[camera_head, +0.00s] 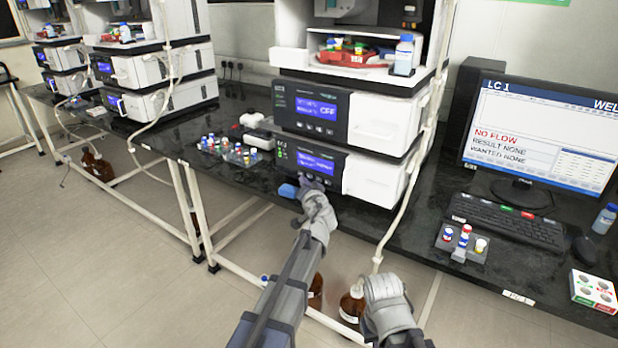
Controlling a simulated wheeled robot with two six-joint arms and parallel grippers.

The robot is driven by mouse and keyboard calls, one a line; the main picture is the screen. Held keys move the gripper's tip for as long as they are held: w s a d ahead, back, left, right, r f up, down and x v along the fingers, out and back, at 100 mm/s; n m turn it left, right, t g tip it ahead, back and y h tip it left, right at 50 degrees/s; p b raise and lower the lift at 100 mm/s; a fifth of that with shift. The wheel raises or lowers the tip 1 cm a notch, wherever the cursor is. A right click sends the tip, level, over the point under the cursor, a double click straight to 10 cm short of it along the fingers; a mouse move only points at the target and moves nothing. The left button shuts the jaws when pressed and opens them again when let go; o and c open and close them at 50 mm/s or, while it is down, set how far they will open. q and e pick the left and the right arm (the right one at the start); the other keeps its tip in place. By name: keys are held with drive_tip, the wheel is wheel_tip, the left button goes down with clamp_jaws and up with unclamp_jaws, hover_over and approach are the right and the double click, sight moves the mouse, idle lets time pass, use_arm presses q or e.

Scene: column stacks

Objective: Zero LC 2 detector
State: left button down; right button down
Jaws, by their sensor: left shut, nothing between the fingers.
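The nearest column stack has an upper module (351,115) with a blue display (316,107) reading "OFF". Below it is a lower module (375,178) with a smaller lit blue display (314,162), too small to read. My left gripper (304,184) is at the lower front of this lower module, just under its display. It is shut and empty, and I cannot tell whether it touches the panel. My right arm's end (386,291) is low in front of the bench, its fingers not clearly visible. The monitor (545,130) shows "LC 1", "NO FLOW", "RESULT NONE" and "WANTED NONE".
Other stacks (165,100) stand along the bench at the left. A vial rack (228,151) is left of the near stack. The keyboard (508,219), a small vial holder (461,243) and a box (593,291) are at the right. Brown bottles (352,303) stand below.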

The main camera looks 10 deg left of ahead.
use_arm(q)
drive_tip(key=shift+w, duration=0.1)
idle(0.5)
drive_tip(key=shift+w+d, duration=0.15)
drive_tip(key=shift+w, duration=0.2)
drive_tip(key=shift+w+d, duration=0.15)
drive_tip(key=shift+w, duration=0.2)
idle(0.7)
idle(0.3)
drive_tip(key=shift+s+a, duration=0.25)
drive_tip(key=shift+s, duration=0.5)
drive_tip(key=shift+s, duration=0.15)
drive_tip(key=s, duration=0.1)
drive_tip(key=s+a, duration=0.1)
drive_tip(key=s, duration=0.2)
drive_tip(key=shift+s+a, duration=0.25)
drive_tip(key=shift+a, duration=0.1)
